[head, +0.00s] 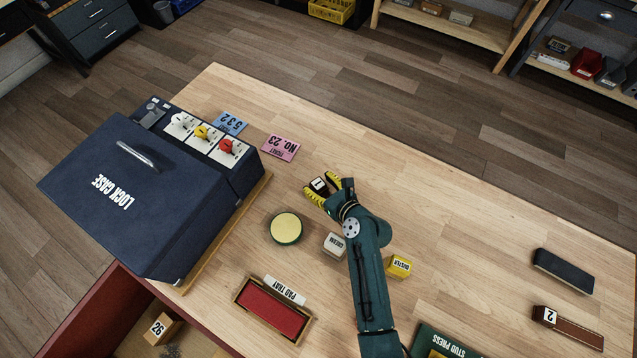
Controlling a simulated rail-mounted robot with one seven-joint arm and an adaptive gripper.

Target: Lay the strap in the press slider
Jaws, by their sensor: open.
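My gripper (320,184) is open over the middle of the table, its two yellow-and-black fingers either side of a small dark block with a white face marked 1 (318,186). I cannot tell whether the fingers touch it. A brown strap-like piece (580,331) lies at the lower right, with a block marked 2 (545,315) at its left end. The green stud press (440,343) is cut off by the bottom edge. Its slider cannot be made out.
A navy lock case (120,215) with coloured knobs fills the left. A round yellow-topped tin (286,228), cream block (335,245), duster block (400,266) and red pad tray (272,310) surround my arm. A dark pad (563,271) lies right. The table's upper right is clear.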

